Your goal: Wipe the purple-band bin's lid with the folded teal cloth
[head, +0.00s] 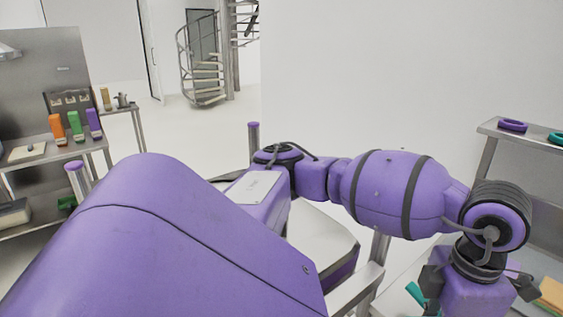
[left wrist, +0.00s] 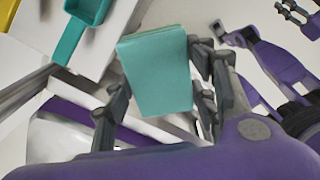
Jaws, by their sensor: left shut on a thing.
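The folded teal cloth (left wrist: 155,72) is between the dark fingers of my left gripper (left wrist: 158,84) in the left wrist view, and the gripper is shut on it. A bin with a white lid (left wrist: 72,138) and a purple band (left wrist: 120,130) lies below and left of the cloth there. The cloth looks apart from the lid, but the gap is hard to judge. In the head view the bin's pale lid (head: 322,238) shows partly, with much of it hidden behind my purple arm.
A teal scoop-like thing (left wrist: 88,10) lies at the upper left of the left wrist view. In the head view a metal shelf with orange, green (head: 75,124) and purple bottles stands left.

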